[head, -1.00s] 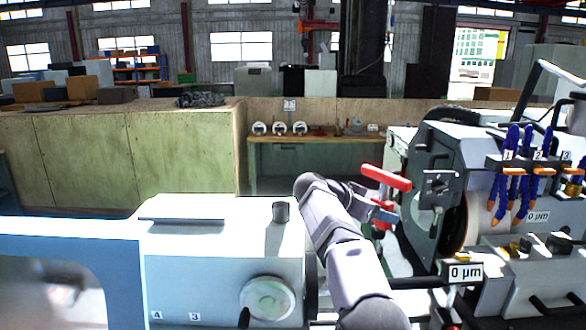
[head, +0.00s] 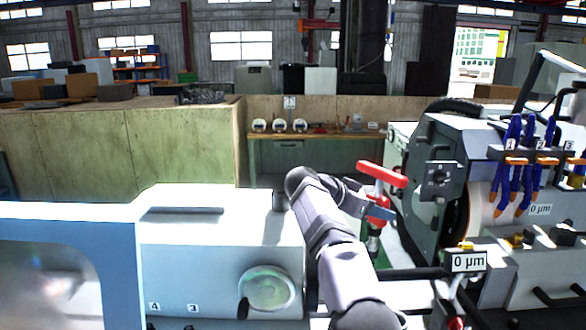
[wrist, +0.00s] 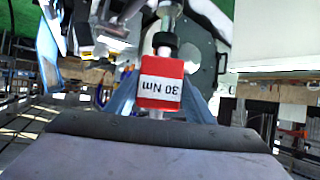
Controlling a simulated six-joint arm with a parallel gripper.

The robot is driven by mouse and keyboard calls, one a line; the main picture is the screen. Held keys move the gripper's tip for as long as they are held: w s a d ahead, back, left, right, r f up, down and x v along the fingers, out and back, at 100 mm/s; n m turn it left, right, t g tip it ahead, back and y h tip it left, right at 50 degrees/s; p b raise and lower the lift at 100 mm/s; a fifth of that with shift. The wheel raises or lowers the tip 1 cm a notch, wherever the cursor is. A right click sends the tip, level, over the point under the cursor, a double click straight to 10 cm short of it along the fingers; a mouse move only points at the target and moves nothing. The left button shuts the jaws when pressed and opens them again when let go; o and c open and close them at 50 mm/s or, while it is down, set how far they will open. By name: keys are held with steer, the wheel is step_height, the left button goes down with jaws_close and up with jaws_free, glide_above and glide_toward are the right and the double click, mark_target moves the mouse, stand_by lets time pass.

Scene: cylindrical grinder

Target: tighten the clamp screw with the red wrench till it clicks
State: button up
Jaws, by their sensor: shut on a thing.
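The red wrench has a red T-handle (head: 382,174) and a red body below it, upright in the head view. Its body (wrist: 160,82) shows in the wrist view with a white label reading "30 Nm", upside down. My gripper (head: 370,208) is shut on the wrench body, and its two fingers show on either side in the wrist view (wrist: 158,100). A dark collar and a metal shaft (wrist: 165,25) continue from the body. I cannot make out the clamp screw, nor whether the wrench touches it.
The grinder's wheel housing (head: 435,180) stands just right of the wrench, with blue coolant hoses (head: 510,160) and a "0 µm" display (head: 468,261). A pale machine block with a round handwheel (head: 268,288) is at left. A wooden bench (head: 320,136) stands behind.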

mark_target(375, 225)
steer(key=shift+s+f+n+t+y+b, duration=0.15)
steer(key=shift+n+t+y+b, duration=0.55)
steer(key=shift+b, duration=1.75)
steer(key=shift+d+n+b, duration=0.1)
steer(key=shift+n+b, duration=0.2)
steer(key=shift+b, duration=0.2)
steer(key=n+t+y+b, duration=0.2)
steer(key=n+b, duration=0.1)
steer(key=b, duration=0.3)
steer(key=shift+d+t+y, duration=0.1)
steer(key=shift+t+y, duration=0.2)
steer(key=n+y, duration=0.1)
steer(key=n+t+y+b, duration=0.1)
steer(key=shift+s+r+n, duration=0.1)
steer(key=shift+r+n, duration=0.2)
steer(key=shift+n, duration=0.1)
steer(key=shift+d+n+t+y+p, duration=0.1)
steer(key=shift+n+t+y+p, duration=0.4)
steer(key=shift+n+y, duration=1.9)
steer(key=shift+y, duration=0.4)
steer(key=shift+f, duration=0.35)
steer(key=shift+f+b, duration=1.85)
steer(key=shift+f, duration=0.1)
steer(key=shift+a+f+m+h+p, duration=0.1)
steer(key=shift+m+h+p, duration=0.3)
steer(key=shift+m+h, duration=0.4)
steer(key=shift+a+f+m+h+p, duration=0.1)
steer(key=shift+m+h+p, duration=0.25)
steer(key=shift+m+h, duration=0.4)
